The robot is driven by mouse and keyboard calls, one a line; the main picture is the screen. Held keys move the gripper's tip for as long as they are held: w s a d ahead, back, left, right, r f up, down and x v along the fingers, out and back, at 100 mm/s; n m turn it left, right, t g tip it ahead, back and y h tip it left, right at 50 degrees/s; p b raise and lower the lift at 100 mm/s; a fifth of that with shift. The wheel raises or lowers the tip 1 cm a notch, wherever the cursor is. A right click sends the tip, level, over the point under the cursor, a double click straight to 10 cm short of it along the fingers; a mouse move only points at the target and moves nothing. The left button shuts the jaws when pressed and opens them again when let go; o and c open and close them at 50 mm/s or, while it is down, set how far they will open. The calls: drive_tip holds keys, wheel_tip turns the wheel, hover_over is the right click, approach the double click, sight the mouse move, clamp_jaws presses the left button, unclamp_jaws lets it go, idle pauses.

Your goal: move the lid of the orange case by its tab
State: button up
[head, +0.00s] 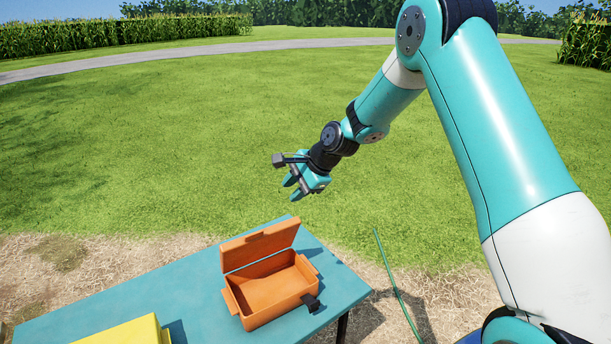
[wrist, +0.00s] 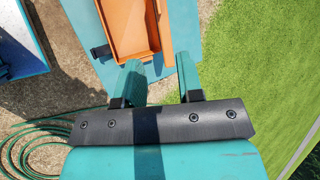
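The orange case (head: 268,300) stands on the blue-green table with its lid (head: 260,245) raised along the far side. The inside of the case looks empty. A dark tab or latch (head: 312,303) sticks out at its right end; which part it is fixed to is hard to tell. My gripper (head: 290,190) is above and beyond the case, apart from it, with its fingers spread and nothing between them. In the wrist view the open fingers (wrist: 158,72) point toward the case (wrist: 128,28), and the dark tab (wrist: 100,51) shows left of them.
The blue-green table (head: 150,295) has bare surface around the case. A yellow box (head: 125,333) sits at its near left. A green hose (head: 395,285) lies on the ground to the right and is coiled in the wrist view (wrist: 45,140). Open grass lies beyond.

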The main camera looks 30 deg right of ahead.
drive_tip(key=b+v, duration=0.4)
drive_tip(key=v, duration=1.3)
drive_tip(key=shift+b, duration=0.35)
drive_tip(key=c, duration=0.6)
drive_tip(key=w+a+f+t+b, duration=0.1)
drive_tip(key=w+f+b, duration=0.1)
drive_tip(key=f, duration=0.3)
drive_tip(key=w+a+f+t+b, duration=0.2)
drive_tip(key=f+b, duration=0.2)
drive_tip(key=f, duration=0.1)
drive_tip(key=w+a+f+m+t+b, duration=0.1)
drive_tip(key=w+a+f+b, duration=0.1)
drive_tip(key=w+f+b, duration=0.1)
drive_tip(key=shift+w+a+f+b, duration=0.1)
drive_tip(key=shift+a+f+b, duration=0.1)
drive_tip(key=shift+f+b, duration=0.5)
clamp_jaws()
drive_tip(key=t+h+b, duration=0.3)
drive_tip(key=t+b, duration=1.1)
drive_tip(key=b, duration=0.6)
approach(256, 235)
drive_tip(key=shift+g, duration=0.3)
drive_tip(key=p+x, duration=0.2)
drive_tip(key=x, duration=0.1)
drive_tip(key=r+p+x, duration=0.1)
drive_tip(key=p+x, duration=0.1)
drive_tip(key=x, duration=0.1)
drive_tip(key=shift+r+p, duration=0.1)
drive_tip(key=shift+p, duration=0.3)
drive_tip(key=shift+w, duration=0.55)
